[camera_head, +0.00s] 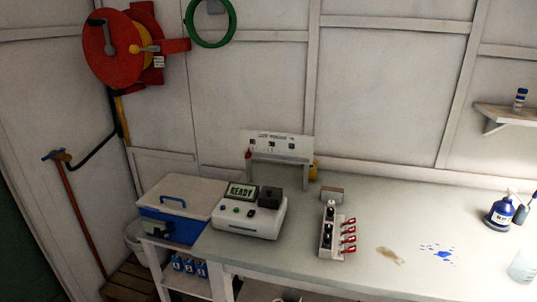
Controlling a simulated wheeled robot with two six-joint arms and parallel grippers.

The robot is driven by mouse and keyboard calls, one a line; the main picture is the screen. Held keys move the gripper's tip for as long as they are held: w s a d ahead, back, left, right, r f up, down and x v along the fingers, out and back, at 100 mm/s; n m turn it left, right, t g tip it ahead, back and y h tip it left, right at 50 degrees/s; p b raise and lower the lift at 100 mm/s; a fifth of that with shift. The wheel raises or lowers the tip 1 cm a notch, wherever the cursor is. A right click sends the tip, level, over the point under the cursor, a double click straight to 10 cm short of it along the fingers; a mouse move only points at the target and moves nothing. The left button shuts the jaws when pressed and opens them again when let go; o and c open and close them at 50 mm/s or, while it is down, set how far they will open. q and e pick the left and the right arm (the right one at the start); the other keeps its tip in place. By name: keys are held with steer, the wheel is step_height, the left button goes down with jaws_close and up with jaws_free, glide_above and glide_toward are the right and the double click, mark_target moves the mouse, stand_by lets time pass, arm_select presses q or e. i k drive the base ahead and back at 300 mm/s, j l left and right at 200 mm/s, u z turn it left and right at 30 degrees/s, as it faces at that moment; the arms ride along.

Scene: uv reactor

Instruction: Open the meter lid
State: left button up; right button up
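The meter (249,216) is a white box near the left end of the grey-white table. Its raised display (242,191) reads "READY", with a few buttons below it. A dark, block-like lid (269,197) sits on the top right of the meter and looks closed. Neither of my grippers is in view.
A rack (328,238) with red clips stands right of the meter. A blue and white cooler (178,205) is at the left. A white panel stand (277,150) is behind the meter. A brown stain and blue spill mark the table. Blue bottles (501,212) stand far right.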

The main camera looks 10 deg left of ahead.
mark_target(270, 197)
steer(key=i+l+u, duration=0.1)
steer(key=l, duration=0.9)
steer(key=i+l, duration=0.1)
steer(key=l, duration=0.9)
steer(key=u, duration=0.05)
